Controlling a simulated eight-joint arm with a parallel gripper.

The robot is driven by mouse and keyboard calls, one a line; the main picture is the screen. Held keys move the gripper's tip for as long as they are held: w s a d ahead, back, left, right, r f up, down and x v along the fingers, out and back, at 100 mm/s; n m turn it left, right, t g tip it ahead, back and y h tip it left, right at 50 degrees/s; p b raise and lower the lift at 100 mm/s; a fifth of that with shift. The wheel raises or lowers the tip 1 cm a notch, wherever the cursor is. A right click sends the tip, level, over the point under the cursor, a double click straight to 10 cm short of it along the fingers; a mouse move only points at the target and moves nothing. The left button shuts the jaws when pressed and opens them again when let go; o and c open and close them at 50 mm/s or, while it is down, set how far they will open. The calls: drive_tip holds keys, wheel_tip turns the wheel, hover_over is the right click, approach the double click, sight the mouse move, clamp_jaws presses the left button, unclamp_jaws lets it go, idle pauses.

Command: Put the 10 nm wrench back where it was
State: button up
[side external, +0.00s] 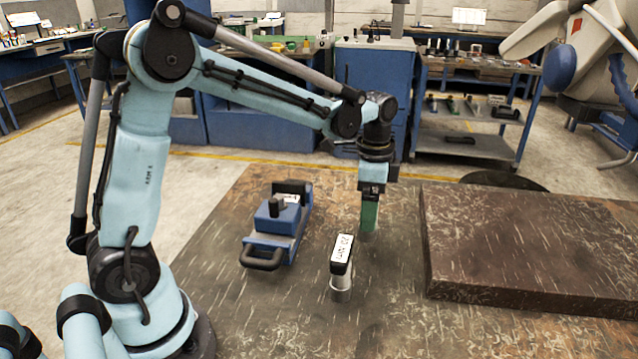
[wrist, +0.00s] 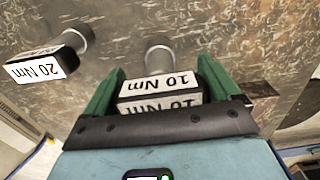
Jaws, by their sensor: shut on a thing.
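The 10 Nm wrench (wrist: 160,92) is a black block with white "10 Nm" labels and a grey round end. In the wrist view it sits between the green fingers of my gripper (wrist: 160,72), which is shut on it. In the side view my gripper (side external: 370,212) points straight down over the table and its fingers mostly hide the wrench. The wrench looks upright with its grey end low. I cannot tell whether it touches the table. The 20 Nm wrench (side external: 342,250) stands upright beside it, nearer the side camera; it also shows at left in the wrist view (wrist: 40,68).
A blue tool with black handles (side external: 275,228) lies on the brown table (side external: 285,320) to the left. A thick raised dark slab (side external: 530,240) lies to the right of my gripper. Table surface in front of the wrenches is clear. Benches and a cart stand behind.

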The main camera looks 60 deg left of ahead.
sight(368, 237)
drive_tip(key=shift+f, duration=1.85)
drive_tip(key=o, duration=1.1)
drive_tip(key=shift+f, duration=0.15)
